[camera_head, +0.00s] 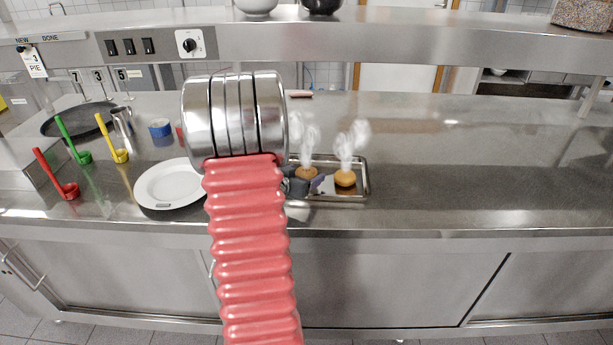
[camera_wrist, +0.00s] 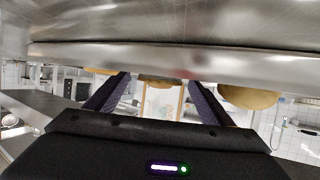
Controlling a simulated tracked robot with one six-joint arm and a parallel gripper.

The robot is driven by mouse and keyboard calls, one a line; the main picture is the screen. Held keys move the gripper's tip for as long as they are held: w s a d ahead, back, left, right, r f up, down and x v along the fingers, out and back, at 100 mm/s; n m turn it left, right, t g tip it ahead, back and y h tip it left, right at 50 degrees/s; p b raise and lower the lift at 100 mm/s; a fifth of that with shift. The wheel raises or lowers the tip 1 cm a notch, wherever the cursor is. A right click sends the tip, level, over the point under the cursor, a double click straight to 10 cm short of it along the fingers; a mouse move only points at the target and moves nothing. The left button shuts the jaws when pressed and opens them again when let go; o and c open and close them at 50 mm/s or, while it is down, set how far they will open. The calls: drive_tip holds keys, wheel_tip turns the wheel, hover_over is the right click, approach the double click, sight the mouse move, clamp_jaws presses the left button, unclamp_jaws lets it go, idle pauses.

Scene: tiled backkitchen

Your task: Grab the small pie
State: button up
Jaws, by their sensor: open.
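Two small golden-brown pies sit on a shallow metal tray (camera_head: 362,190), both steaming. The left pie (camera_head: 306,172) is partly hidden by my gripper; the right pie (camera_head: 345,178) is in clear view. My gripper (camera_head: 312,185) is at the tray's left part, low and in front of the left pie, mostly hidden behind my arm. In the wrist view my gripper (camera_wrist: 158,80) is open, its two dark fingers apart. I cannot tell whether a finger touches a pie.
A white plate (camera_head: 170,186) lies left of my arm. Red (camera_head: 66,190), green (camera_head: 80,154) and yellow (camera_head: 116,152) ladles, a dark pan (camera_head: 60,122) and a blue tin (camera_head: 159,128) are farther left. The steel counter (camera_head: 480,160) is clear on the right. A shelf spans above.

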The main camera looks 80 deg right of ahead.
sight(304, 174)
drive_tip(key=shift+c, duration=0.3)
drive_tip(key=c, duration=0.6)
drive_tip(key=shift+o, duration=0.2)
drive_tip(key=shift+r, duration=0.1)
wheel_tip(304, 174, up, 10)
drive_tip(key=shift+f, duration=0.1)
idle(0.4)
idle(0.4)
